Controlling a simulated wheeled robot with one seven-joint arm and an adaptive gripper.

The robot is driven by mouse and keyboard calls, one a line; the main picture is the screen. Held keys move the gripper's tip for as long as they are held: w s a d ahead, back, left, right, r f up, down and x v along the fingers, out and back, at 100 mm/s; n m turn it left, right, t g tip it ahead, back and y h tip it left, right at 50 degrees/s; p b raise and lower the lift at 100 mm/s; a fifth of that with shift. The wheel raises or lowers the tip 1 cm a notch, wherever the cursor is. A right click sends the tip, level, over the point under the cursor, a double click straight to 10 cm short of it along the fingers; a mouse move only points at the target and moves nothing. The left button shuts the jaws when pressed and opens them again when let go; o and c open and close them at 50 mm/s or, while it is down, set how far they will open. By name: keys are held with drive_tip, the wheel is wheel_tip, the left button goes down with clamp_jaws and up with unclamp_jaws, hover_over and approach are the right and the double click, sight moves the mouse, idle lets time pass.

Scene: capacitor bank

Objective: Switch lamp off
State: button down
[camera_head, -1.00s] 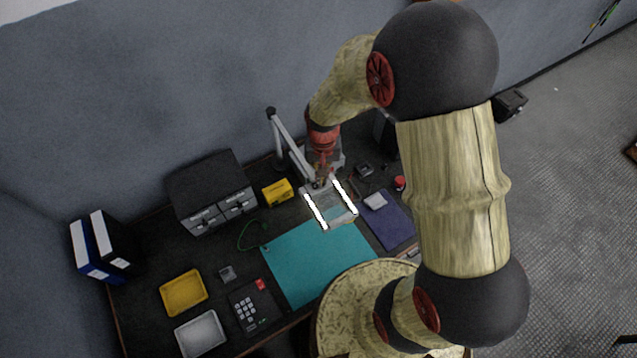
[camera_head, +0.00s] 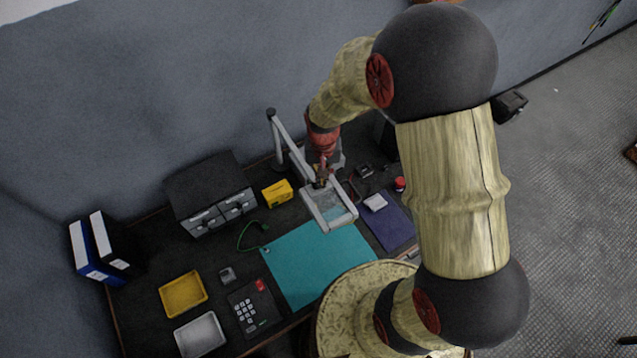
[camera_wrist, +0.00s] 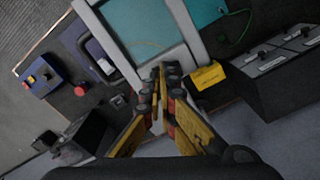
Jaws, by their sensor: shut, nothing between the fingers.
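The lamp (camera_head: 308,209) is a grey jointed arm with a square, window-like head that hangs over the teal mat. Its two light strips are dark. My gripper (camera_head: 322,183) is at the rear edge of the lamp head, pointing down. In the wrist view the lamp head (camera_wrist: 184,30) lies just beyond my shut fingertips (camera_wrist: 161,68). The fingers hold nothing. I cannot tell whether the fingertips touch the head, and the switch itself is hidden.
A yellow box (camera_head: 278,192) stands left of the lamp, beside a dark drawer unit (camera_head: 205,190). The teal mat (camera_head: 300,280) is clear in front. A dark blue mat (camera_head: 393,228) lies to the right.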

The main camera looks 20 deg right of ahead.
drive_tip(key=shift+r+p, duration=1.95)
drive_tip(key=shift+r, duration=1.3)
drive_tip(key=shift+s, duration=0.1)
drive_tip(key=s+r+n+t+b, duration=0.1)
drive_tip(key=s+n+t+b, duration=0.1)
drive_tip(key=s+b, duration=0.6)
drive_tip(key=s+r+n+t+b, duration=0.1)
drive_tip(key=s+b, duration=0.7)
drive_tip(key=b, duration=0.9)
drive_tip(key=r+t, duration=0.1)
drive_tip(key=t, duration=0.1)
drive_tip(key=shift+s+r+n+t, duration=0.15)
drive_tip(key=shift+r+n+t, duration=0.15)
drive_tip(key=shift+n, duration=0.1)
